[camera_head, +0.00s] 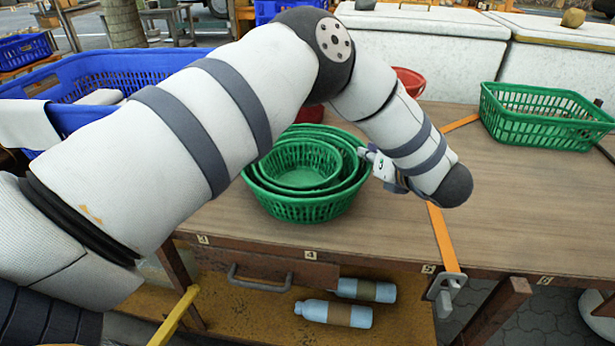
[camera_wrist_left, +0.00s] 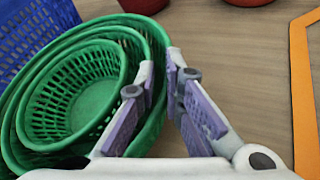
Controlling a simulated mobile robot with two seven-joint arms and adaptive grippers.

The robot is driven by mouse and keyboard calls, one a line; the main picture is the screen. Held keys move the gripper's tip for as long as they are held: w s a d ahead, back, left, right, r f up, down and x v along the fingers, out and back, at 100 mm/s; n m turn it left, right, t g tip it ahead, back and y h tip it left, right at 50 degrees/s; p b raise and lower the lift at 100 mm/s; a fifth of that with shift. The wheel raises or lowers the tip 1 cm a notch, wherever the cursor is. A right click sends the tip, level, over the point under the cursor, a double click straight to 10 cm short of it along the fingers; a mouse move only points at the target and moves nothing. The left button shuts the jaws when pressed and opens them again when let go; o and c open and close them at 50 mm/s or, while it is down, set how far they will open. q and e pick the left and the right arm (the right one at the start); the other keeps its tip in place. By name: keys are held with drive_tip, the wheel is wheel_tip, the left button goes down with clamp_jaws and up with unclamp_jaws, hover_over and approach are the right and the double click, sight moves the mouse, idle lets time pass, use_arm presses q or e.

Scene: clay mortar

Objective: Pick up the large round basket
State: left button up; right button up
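The large round basket (camera_head: 310,210) is green with slotted walls and stands upright on the brown table. Smaller green round baskets (camera_head: 300,165) are nested inside it. My left gripper (camera_head: 368,160) reaches in from the right, at the large basket's right rim. In the left wrist view, its two purple-padded fingers (camera_wrist_left: 160,72) straddle the rim of the large basket (camera_wrist_left: 155,130), close together with the green wall between them. They look shut on it, one finger inside and one outside. My right gripper is in neither view.
A green rectangular basket (camera_head: 540,115) stands at the table's right. A red bowl (camera_head: 410,80) is behind my arm. A blue crate (camera_head: 110,70) is at the left. An orange strap (camera_head: 443,240) crosses the table. Bottles (camera_head: 335,313) lie on the lower shelf.

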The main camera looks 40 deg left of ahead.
use_arm(q)
drive_tip(key=shift+x, duration=0.95)
clamp_jaws()
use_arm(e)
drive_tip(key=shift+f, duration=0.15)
use_arm(q)
drive_tip(key=shift+r, duration=0.1)
